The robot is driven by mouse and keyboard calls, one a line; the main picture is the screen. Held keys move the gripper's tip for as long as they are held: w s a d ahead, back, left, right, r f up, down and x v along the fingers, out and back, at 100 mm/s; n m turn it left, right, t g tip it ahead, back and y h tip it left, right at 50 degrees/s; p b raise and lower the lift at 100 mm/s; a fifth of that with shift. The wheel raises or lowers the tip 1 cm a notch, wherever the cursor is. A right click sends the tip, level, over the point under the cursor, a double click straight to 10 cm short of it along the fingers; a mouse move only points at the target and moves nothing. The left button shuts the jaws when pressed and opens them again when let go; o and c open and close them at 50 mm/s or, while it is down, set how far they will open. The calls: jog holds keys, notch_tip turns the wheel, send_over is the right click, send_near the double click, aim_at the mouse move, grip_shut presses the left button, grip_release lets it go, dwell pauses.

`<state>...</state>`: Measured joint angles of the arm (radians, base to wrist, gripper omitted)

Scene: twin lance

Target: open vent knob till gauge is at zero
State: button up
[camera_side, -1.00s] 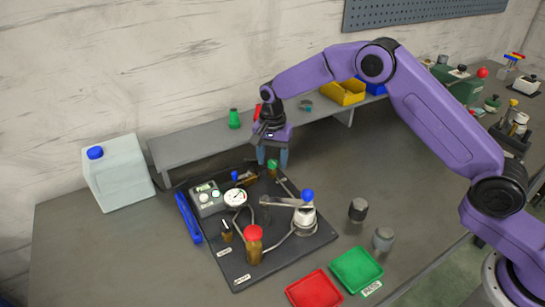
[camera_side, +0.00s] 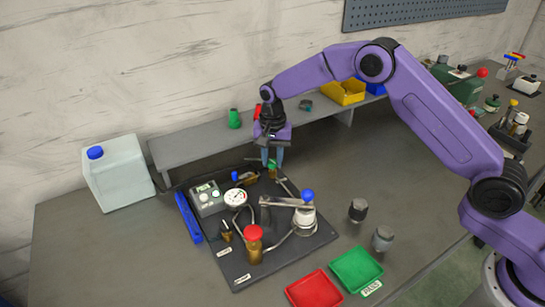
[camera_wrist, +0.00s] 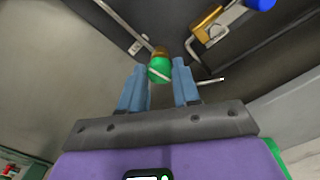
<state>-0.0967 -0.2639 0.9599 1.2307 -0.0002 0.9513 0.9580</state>
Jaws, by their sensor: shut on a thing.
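The vent knob is a green cap on a small brass body; in the wrist view the green knob (camera_wrist: 161,69) sits between my gripper's blue fingertips (camera_wrist: 160,73). In the side view the green knob (camera_side: 272,164) is at the back of the black board, under my gripper (camera_side: 272,157), which points down. My gripper is shut on the knob. The round white gauge (camera_side: 236,198) stands at the board's left; its needle is too small to read.
A shelf (camera_side: 200,150) stands close behind. Red (camera_side: 313,290) and green (camera_side: 357,271) trays lie in front.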

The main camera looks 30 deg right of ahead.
aim_at(273, 161)
jog(key=n, duration=1.2)
jog(key=shift+n, duration=1.8)
jog(key=o, duration=1.1)
jog(key=shift+c, duration=0.2)
jog(key=shift+r, duration=0.1)
notch_tip(273, 161, up, 17)
jog(key=shift+r, duration=0.15)
